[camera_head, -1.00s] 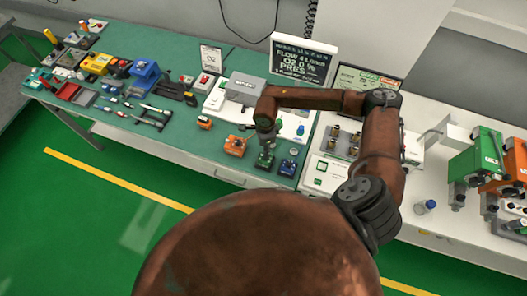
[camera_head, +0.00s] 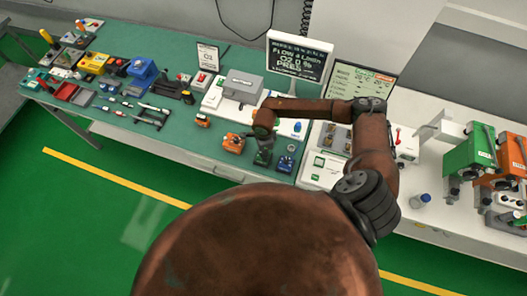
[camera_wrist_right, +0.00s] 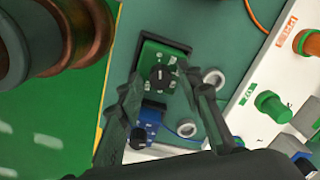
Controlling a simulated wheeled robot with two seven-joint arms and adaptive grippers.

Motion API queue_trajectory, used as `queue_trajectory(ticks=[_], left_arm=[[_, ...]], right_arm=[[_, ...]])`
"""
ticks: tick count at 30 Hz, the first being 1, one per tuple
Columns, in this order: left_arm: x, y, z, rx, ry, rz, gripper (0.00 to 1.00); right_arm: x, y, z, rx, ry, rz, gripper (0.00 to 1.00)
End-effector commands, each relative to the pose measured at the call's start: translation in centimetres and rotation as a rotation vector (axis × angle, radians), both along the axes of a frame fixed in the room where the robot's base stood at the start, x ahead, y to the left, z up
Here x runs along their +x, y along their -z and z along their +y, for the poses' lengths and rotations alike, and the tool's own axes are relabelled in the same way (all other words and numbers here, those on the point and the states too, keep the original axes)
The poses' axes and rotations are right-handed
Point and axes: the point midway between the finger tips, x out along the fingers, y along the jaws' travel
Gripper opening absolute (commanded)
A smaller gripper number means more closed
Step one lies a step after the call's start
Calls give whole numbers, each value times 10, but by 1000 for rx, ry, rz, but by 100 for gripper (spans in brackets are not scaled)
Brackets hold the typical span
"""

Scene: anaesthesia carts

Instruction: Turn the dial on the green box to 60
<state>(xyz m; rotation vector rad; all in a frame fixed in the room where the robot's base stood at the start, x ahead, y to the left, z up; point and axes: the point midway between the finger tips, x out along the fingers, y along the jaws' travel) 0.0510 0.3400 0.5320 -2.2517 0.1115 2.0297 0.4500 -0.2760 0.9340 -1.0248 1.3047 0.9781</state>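The small green box (camera_wrist_right: 155,58) with a black dial (camera_wrist_right: 163,77) stands near the bench's front edge. It also shows in the head view (camera_head: 262,158), partly under my right gripper (camera_head: 263,143). In the right wrist view my right gripper (camera_wrist_right: 163,78) is open, its two black fingers apart with the dial showing between their tips. I cannot tell whether the fingers touch the dial. The marks around the dial are too small to read. My left gripper is in neither view.
An orange box (camera_head: 233,143) and a blue box (camera_head: 286,163) stand close on either side of the green box. The blue box's dial (camera_wrist_right: 138,138) shows near the fingers. A white machine base (camera_head: 322,168) lies to the right. A display (camera_head: 300,58) stands behind.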

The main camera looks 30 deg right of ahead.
Motion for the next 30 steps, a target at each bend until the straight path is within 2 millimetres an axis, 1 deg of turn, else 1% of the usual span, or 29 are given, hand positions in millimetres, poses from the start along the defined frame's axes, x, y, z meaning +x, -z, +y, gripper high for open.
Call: queue_trajectory(ticks=[1, 2, 13, 23, 30], left_arm=[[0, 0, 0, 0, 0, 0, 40], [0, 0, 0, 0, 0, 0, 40], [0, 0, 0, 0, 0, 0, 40], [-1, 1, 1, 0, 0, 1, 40], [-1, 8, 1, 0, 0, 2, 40]], right_arm=[[0, 0, 0, 0, 0, 0, 28], [0, 0, 0, 0, 0, 0, 26], [0, 0, 0, 0, 0, 0, 1], [0, 0, 0, 1, 20, 0, 0], [0, 1, 1, 0, 125, 0, 0]])
